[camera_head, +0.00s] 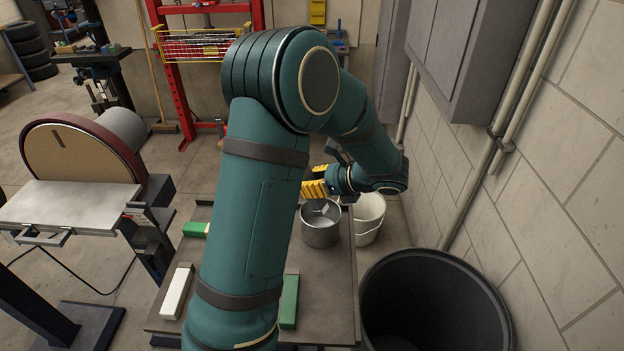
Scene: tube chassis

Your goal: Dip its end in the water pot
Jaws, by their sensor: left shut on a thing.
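A grey metal pot (320,232) stands upright at the far right part of the dark bench. Its inside is light grey, and a small pale shape shows in its mouth, but I cannot tell if this is a solid thing or a reflection. My left gripper (314,189), with yellow fingers, is just above the pot's far rim, pointing left. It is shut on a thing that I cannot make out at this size. I cannot tell whether that thing touches the water. My left arm hides much of the bench. My right gripper is not in view.
Green blocks (289,301) and a white block (176,291) lie on the bench (331,310). A white bucket (366,233) stands right behind the pot. A large black bin (430,310) is at front right, by the wall. A disc sander (82,160) stands left.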

